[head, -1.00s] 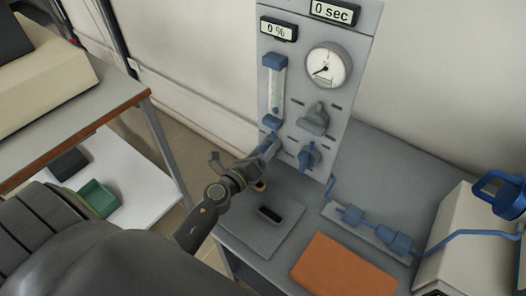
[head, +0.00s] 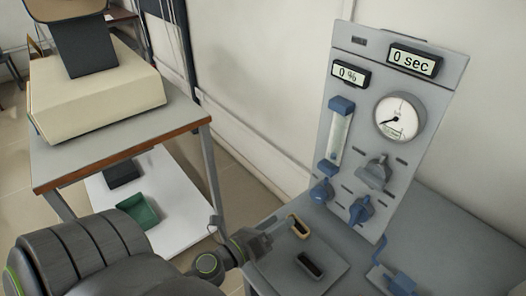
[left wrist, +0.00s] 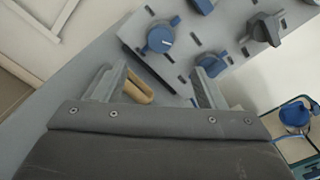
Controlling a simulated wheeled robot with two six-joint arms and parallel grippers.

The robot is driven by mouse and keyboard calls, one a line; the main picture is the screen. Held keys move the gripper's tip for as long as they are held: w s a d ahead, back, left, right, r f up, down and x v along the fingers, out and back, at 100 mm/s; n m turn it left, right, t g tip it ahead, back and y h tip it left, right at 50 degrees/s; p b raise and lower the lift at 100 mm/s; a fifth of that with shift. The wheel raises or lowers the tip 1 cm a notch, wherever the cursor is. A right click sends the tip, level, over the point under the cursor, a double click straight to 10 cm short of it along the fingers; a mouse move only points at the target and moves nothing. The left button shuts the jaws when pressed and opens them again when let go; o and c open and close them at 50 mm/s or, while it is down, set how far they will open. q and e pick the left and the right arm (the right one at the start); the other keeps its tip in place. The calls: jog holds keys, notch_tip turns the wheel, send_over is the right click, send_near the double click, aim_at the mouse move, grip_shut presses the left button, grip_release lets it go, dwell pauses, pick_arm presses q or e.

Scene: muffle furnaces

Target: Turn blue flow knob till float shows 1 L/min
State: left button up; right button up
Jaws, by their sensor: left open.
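The blue flow knob (head: 322,190) is on the grey panel, below the clear flow tube (head: 340,135). The float and its reading are too small to make out. In the left wrist view the flow knob (left wrist: 160,38) shows a white mark and lies beyond my fingertips. A second blue knob (head: 361,210) sits lower right, under a grey knob (head: 374,170). My left gripper (head: 262,242) is open and empty, left of and below the flow knob, apart from it. Its two fingers (left wrist: 155,78) are spread in the left wrist view. My right gripper is not in view.
A tan loop (head: 298,228) and a dark slot (head: 310,264) are on the grey base before the panel. A round gauge (head: 400,117) and displays reading 0 % (head: 351,74) and 0 sec (head: 414,61) are above. A side table (head: 120,140) stands at left.

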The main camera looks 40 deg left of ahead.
pick_arm(q)
jog(key=s, duration=0.1)
jog(key=s+b, duration=0.1)
jog(key=shift+s+a+f, duration=0.2)
jog(key=shift+s, duration=0.15)
jog(key=shift+s+a+r+b, duration=0.1)
jog(key=shift+s+r+b, duration=0.1)
jog(key=shift+s, duration=0.15)
jog(key=shift+s+r+b, duration=0.1)
jog(key=shift+s+b, duration=0.1)
jog(key=shift+s, duration=0.15)
jog(key=shift+f, duration=0.1)
dwell(0.8)
